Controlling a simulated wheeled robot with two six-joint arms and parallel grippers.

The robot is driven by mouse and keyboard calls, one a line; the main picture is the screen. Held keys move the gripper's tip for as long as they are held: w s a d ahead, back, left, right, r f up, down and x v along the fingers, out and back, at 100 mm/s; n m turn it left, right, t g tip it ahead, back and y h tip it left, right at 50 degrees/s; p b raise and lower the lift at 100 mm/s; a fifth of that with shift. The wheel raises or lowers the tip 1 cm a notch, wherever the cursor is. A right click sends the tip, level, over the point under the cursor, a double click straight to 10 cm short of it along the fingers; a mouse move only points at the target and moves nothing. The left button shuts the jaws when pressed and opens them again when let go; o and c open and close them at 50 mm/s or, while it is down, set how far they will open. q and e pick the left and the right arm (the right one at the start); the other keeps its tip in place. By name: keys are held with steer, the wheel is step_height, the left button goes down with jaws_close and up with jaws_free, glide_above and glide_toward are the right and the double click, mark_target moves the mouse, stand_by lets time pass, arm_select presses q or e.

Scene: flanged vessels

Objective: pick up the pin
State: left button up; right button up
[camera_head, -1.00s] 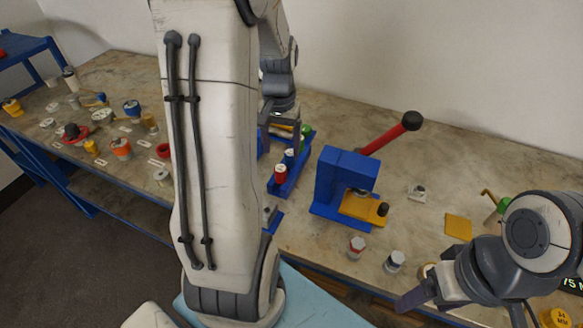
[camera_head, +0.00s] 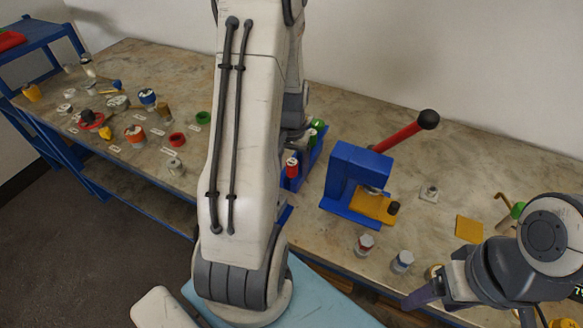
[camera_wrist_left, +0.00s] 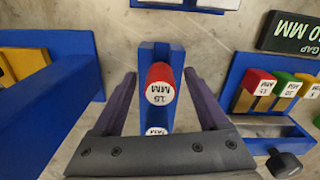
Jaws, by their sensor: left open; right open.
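A red pin (camera_wrist_left: 161,78) with a white end marked "15 MM" stands in a narrow blue rack (camera_wrist_left: 176,57) in the left wrist view. A second white-topped piece (camera_wrist_left: 156,131) shows in the same rack, closer to my palm. My left gripper (camera_wrist_left: 160,74) is open, with one dark finger on each side of the red pin and gaps on both sides. In the head view a red pin (camera_head: 291,167) shows in the blue rack, and my left arm hides much of the rack and the gripper. My right gripper (camera_head: 420,295) is open at the bench's front edge, partly seen.
A blue press (camera_head: 345,180) with a red lever stands right of the rack. Two small capped pieces (camera_head: 364,244) (camera_head: 402,261) stand near the front edge. The left wrist view shows a blue holder (camera_wrist_left: 238,72) with coloured blocks at right. Many parts crowd the left bench.

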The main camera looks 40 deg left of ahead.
arm_select(q)
jaws_close()
